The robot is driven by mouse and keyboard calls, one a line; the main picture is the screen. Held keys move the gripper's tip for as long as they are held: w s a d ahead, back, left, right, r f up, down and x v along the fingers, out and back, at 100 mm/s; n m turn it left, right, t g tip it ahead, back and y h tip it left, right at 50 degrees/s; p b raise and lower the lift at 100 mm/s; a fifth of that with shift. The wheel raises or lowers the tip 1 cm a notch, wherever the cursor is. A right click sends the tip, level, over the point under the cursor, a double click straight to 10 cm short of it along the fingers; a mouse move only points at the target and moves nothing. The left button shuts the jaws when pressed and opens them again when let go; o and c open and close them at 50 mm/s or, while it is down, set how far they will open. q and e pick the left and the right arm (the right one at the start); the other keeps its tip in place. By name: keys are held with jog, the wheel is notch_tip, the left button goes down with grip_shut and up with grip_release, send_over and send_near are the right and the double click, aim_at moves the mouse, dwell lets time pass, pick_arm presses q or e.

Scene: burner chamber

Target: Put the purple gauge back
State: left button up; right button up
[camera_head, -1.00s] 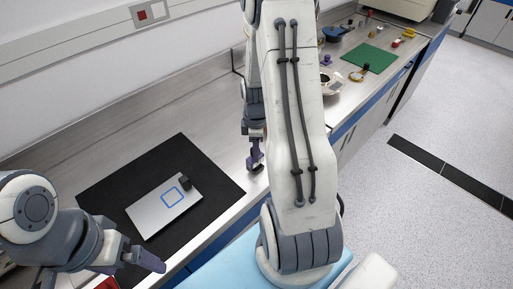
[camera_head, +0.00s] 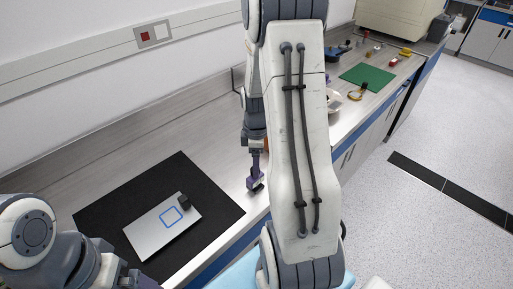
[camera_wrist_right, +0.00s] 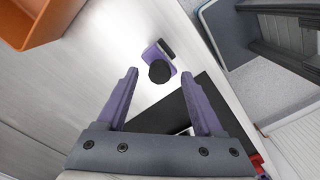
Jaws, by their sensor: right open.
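The purple gauge (camera_wrist_right: 152,54), a small purple piece with a round black knob and a dark bar, is on the metal bench in the right wrist view. My right gripper (camera_wrist_right: 160,88) is open, its two purple fingers pointing toward the gauge, which lies beyond the fingertips and between their lines. In the head view my right gripper (camera_head: 255,176) hangs low over the bench beside the black mat; a dark shape at its tips may be the gauge. My left gripper (camera_head: 138,281) is at the bottom left, mostly cut off, its jaws unclear.
A black mat (camera_head: 104,211) carries a silver plate (camera_head: 150,236) with a blue square outline and a small black block (camera_head: 184,200). An orange bin (camera_wrist_right: 38,22) stands at the wrist view's upper left. A green mat (camera_head: 367,77) and small items are farther along the bench.

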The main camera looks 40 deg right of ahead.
notch_tip(320, 180, up, 9)
jog(key=s+a+r, duration=0.1)
jog(key=a, duration=0.8)
jog(key=s+a+r, duration=0.1)
jog(key=a+r, duration=0.1)
jog(key=a, duration=0.7)
jog(key=s+a+m+y, duration=0.1)
jog(key=s+a+m, duration=0.1)
jog(key=s+a, duration=1)
jog(key=shift+s+a+m+b, duration=0.3)
jog(key=shift+s+a+m, duration=0.1)
jog(key=shift+s, duration=0.7)
